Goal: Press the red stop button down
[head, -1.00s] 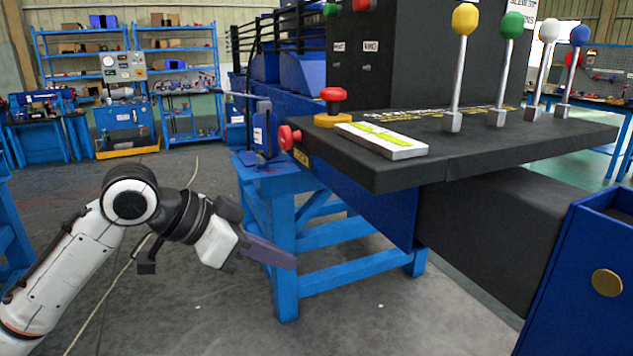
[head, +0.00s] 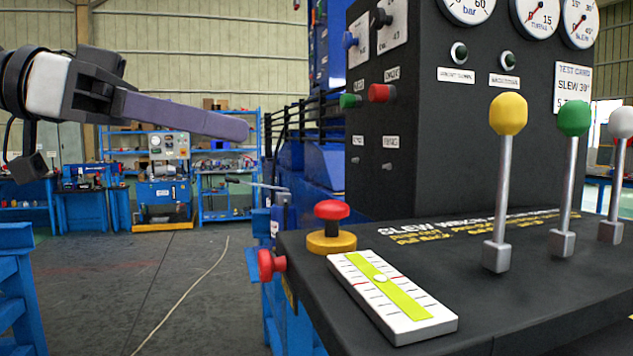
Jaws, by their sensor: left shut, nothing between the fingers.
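A red mushroom-shaped button (head: 332,212) sits on a yellow round base (head: 331,242) at the front left of the black console top (head: 470,290). It stands upright. A second red knob (head: 270,265) sticks out of the console's left side. A smaller red button (head: 382,93) is on the upright panel beside a green one (head: 350,101). My left gripper (head: 243,128) comes in from the upper left, its long fingers shut and pointing right. In the picture it is above and left of the mushroom button, apart from it. My right gripper is out of view.
A white gauge block with a yellow-green strip (head: 388,293) lies right of the button. A yellow-knobbed lever (head: 508,115), a green one (head: 574,118) and a white one (head: 619,122) rise farther right. The space left of the console looks open.

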